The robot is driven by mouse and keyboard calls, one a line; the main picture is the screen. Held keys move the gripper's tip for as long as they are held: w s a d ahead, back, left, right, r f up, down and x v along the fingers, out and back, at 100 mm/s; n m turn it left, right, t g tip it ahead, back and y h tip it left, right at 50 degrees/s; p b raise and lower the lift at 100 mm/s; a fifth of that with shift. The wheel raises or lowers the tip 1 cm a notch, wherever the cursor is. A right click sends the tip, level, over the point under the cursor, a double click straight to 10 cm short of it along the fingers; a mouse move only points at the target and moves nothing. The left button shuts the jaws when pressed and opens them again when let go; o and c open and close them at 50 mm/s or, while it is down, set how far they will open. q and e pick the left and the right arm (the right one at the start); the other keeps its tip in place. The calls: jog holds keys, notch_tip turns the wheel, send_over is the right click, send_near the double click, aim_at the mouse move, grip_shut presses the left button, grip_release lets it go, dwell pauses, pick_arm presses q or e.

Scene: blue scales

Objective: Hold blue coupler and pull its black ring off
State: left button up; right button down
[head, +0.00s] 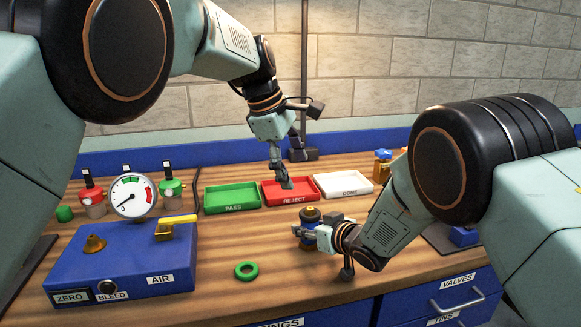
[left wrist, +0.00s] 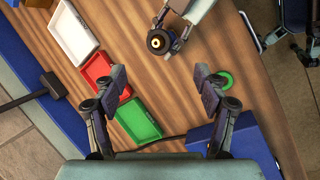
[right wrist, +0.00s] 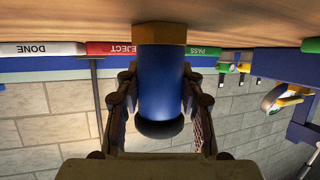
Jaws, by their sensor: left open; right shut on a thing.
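The blue coupler (head: 309,232) stands upright, with a brass hex end (right wrist: 160,33) against the wooden bench in the right wrist view. Its black ring (head: 309,215) is on its top end; it also shows in the left wrist view (left wrist: 158,41) around a brass centre, and in the right wrist view (right wrist: 160,129). My right gripper (right wrist: 159,82) is shut on the blue body, one finger on each side. My left gripper (head: 285,182) is open and empty, pointing down near the red tray, behind and above the coupler. Its spread fingers show in the left wrist view (left wrist: 158,78).
Green PASS (head: 232,209), red REJECT (head: 291,205) and white DONE (head: 343,195) trays line the back. A blue air box (head: 120,262) with gauge stands at left. A green ring (head: 246,271) lies on bare bench left of the coupler.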

aim_at(308, 209)
pick_arm(q)
jog(key=w+d+f+n, duration=0.1)
jog(key=f+n, duration=0.3)
jog(key=w+d+f+n, duration=0.1)
jog(key=f+n, duration=0.3)
jog(key=w+d+f+n, duration=0.1)
jog(key=f+n, duration=0.3)
jog(key=shift+w, duration=0.2)
dwell(0.5)
jog(key=shift+r, duration=0.1)
jog(key=shift+c, duration=0.2)
jog(key=c, duration=1.1)
jog(key=shift+r, duration=0.1)
jog(key=shift+r, duration=2.45)
